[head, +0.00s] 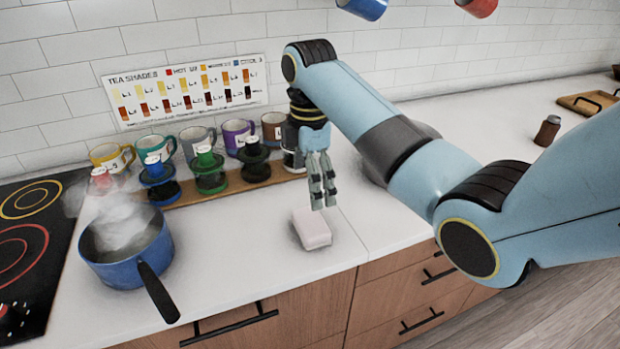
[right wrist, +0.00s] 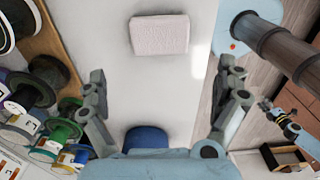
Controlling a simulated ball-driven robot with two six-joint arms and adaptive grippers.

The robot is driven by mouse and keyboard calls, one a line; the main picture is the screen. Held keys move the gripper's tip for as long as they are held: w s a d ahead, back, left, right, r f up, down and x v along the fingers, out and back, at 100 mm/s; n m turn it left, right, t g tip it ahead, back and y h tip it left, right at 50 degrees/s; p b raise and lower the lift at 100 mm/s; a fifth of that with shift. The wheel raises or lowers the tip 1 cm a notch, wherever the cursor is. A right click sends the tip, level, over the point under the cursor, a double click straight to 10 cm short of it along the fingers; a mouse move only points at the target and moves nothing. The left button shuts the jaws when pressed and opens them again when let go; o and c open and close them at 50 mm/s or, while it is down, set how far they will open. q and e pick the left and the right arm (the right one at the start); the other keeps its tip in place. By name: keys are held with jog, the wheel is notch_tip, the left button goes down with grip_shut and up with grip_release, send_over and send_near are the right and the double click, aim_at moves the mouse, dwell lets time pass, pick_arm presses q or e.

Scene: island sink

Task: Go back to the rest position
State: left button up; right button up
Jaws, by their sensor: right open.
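My right gripper (head: 322,190) hangs above the white counter, its fingers pointing down. In the right wrist view its two fingers (right wrist: 165,88) stand wide apart with nothing between them. A pale pink-white block (head: 312,228) lies on the counter just below and in front of the fingers in the head view. The block (right wrist: 159,34) also shows beyond the fingertips in the right wrist view, apart from them. My left arm is outside the head view. A small jointed part with a yellow ring at the right wrist view's lower right looks like my left gripper (right wrist: 268,104), too small to read.
A steaming blue pot (head: 130,250) stands at the left beside the black hob (head: 30,250), its handle toward the front edge. Several mugs and tea infusers (head: 210,170) line a wooden board at the wall. A brown jar (head: 547,130) stands at the right.

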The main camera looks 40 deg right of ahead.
jog(key=shift+s, duration=0.1)
dwell(0.5)
jog(key=s+a+f+m+t, duration=0.1)
jog(key=s+f+m, duration=0.15)
jog(key=s, duration=0.25)
jog(key=s+f+m, duration=0.1)
jog(key=s+m, duration=0.2)
jog(key=s, duration=0.3)
jog(key=s+a+r+m+t, duration=0.1)
jog(key=s+r+m+t, duration=0.15)
jog(key=s+m, duration=0.4)
jog(key=s+a+r+m+t, duration=0.1)
jog(key=s+r+m, duration=0.2)
jog(key=s, duration=0.6)
notch_tip(320, 180, down, 36)
jog(key=s+d+g+h+b, duration=0.1)
jog(key=d+g+b, duration=0.1)
jog(key=b, duration=0.9)
jog(key=s+f+b, duration=0.4)
jog(key=s+f, duration=0.5)
jog(key=f, duration=0.4)
jog(key=s+d+f+g+b, duration=0.1)
jog(key=s+f+b, duration=0.4)
jog(key=s+f, duration=0.5)
notch_tip(320, 180, down, 4)
jog(key=shift+d+r, duration=0.1)
jog(key=shift+d, duration=0.1)
jog(key=shift+g, duration=0.25)
